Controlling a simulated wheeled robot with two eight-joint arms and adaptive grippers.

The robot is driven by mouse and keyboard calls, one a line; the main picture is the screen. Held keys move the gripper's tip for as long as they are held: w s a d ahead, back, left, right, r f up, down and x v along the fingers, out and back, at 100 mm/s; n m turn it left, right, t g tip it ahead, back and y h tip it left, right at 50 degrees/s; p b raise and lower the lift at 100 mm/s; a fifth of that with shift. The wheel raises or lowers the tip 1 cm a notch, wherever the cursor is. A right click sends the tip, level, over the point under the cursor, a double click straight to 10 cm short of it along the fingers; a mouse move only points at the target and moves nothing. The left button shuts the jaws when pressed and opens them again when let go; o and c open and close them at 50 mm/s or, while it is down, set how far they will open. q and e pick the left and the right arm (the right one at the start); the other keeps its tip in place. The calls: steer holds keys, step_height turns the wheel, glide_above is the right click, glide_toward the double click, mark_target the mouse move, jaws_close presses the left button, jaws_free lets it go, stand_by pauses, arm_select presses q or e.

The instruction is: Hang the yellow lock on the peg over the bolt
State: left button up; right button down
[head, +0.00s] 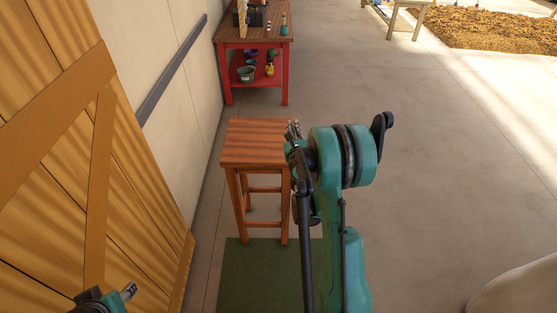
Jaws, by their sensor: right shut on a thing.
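My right gripper (293,130) is beside the top of a wooden stool, mostly hidden behind my teal arm. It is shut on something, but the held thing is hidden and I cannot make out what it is. My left gripper (128,291) is at the bottom left, in front of the wooden door (60,120); its jaws are too small to read. I cannot make out the yellow lock, the peg or the bolt in this view.
A pale bench (408,8) and a brown bed (495,27) lie far right.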

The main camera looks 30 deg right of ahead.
steer(key=shift+h, duration=0.4)
steer(key=d, duration=0.3)
steer(key=s+d+f, duration=0.1)
steer(key=shift+d+f, duration=0.1)
steer(key=shift+d, duration=0.05)
steer(key=w+a+f+b, duration=0.2)
steer(key=w+f, duration=0.1)
steer(key=w+a+f+b, duration=0.2)
steer(key=w+f, duration=0.1)
steer(key=w+a+f+b, duration=0.2)
steer(key=w+f, duration=0.2)
steer(key=shift+w, duration=0.1)
steer(key=shift+f+b, duration=0.3)
steer(key=shift+f, duration=0.05)
steer(key=c, duration=1.7)
jaws_free()
